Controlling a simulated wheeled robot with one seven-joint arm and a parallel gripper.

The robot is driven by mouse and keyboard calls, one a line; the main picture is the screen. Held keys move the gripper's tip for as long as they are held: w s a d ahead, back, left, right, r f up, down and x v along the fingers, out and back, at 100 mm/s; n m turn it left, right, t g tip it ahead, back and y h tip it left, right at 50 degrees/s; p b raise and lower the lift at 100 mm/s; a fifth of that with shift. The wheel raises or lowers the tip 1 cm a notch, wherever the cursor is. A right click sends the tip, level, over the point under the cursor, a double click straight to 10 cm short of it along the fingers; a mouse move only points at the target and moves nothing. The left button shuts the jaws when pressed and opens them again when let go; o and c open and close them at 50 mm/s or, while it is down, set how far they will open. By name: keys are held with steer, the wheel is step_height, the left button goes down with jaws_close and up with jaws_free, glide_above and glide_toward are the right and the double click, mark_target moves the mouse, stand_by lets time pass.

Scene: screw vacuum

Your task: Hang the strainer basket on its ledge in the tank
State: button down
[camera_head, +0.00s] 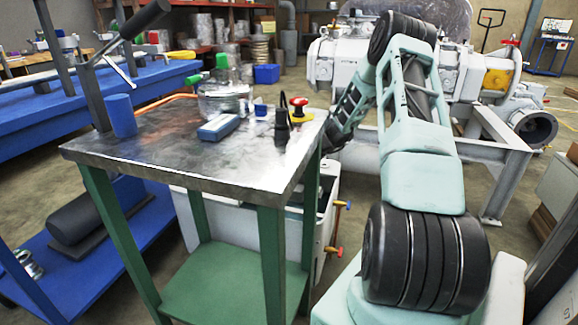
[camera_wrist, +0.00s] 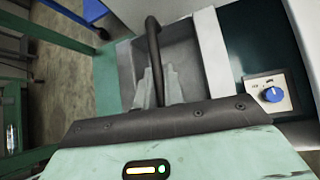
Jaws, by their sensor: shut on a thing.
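In the wrist view, my gripper (camera_wrist: 153,88) points away from the camera, its grey fingers close together. They are shut on a dark curved bar (camera_wrist: 153,40), which looks like the strainer basket's handle. A grey, box-like shape (camera_wrist: 180,55) lies behind the fingers; I cannot tell whether it is the basket body or part of the tank. In the head view, the white tank (camera_head: 309,230) stands behind and below the table, partly hidden by it. My arm reaches over toward the tank; my gripper and the basket are hidden there. The basket's contact with the ledge cannot be seen.
A steel-topped table (camera_head: 170,150) with green legs stands in front of the tank, carrying a blue box (camera_head: 219,127) and a red-knobbed part (camera_head: 298,103). Valves with coloured handles (camera_head: 340,205) stick out from the tank. A blue knob (camera_wrist: 273,94) shows in the wrist view.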

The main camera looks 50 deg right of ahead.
steer(key=shift+f+b, duration=1.4)
steer(key=shift+f, duration=2.35)
steer(key=shift+f+p, duration=0.35)
steer(key=shift+f, duration=0.25)
steer(key=shift+f+b, duration=0.55)
steer(key=shift+f, duration=0.65)
steer(key=c, duration=1.4)
jaws_free()
steer(key=p+v, duration=0.5)
steer(key=v, duration=1.2)
steer(key=shift+r+p, duration=0.15)
steer(key=shift+p, duration=0.25)
steer(key=shift+s+d, duration=0.1)
steer(key=shift+d, duration=0.05)
